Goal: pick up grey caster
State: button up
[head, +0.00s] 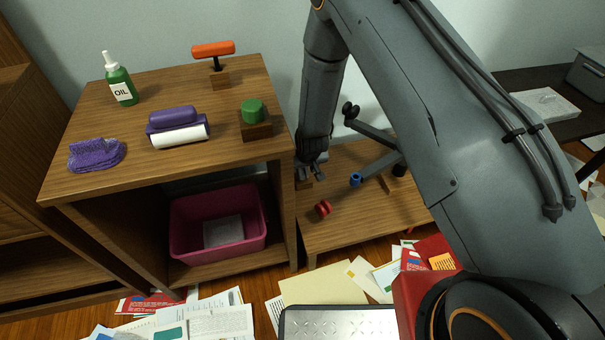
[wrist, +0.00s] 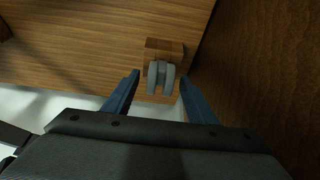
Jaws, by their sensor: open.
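The grey caster (wrist: 161,78) shows in the wrist view, set against a small wooden block (wrist: 163,50) on the low wooden table. My gripper (wrist: 160,92) is open, with one finger to the left of the caster and one to the right. The caster lies between the finger lines, near the tips, and nothing is visibly gripped. In the head view my gripper (head: 312,172) is low beside the cabinet's right side, over the low table (head: 350,225). There the caster is mostly hidden and hard to make out.
The wooden cabinet wall (wrist: 245,70) stands close on the right in the wrist view. Papers (head: 325,286) cover the floor.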

jog(key=c, duration=1.2)
jog(key=shift+r, duration=0.1)
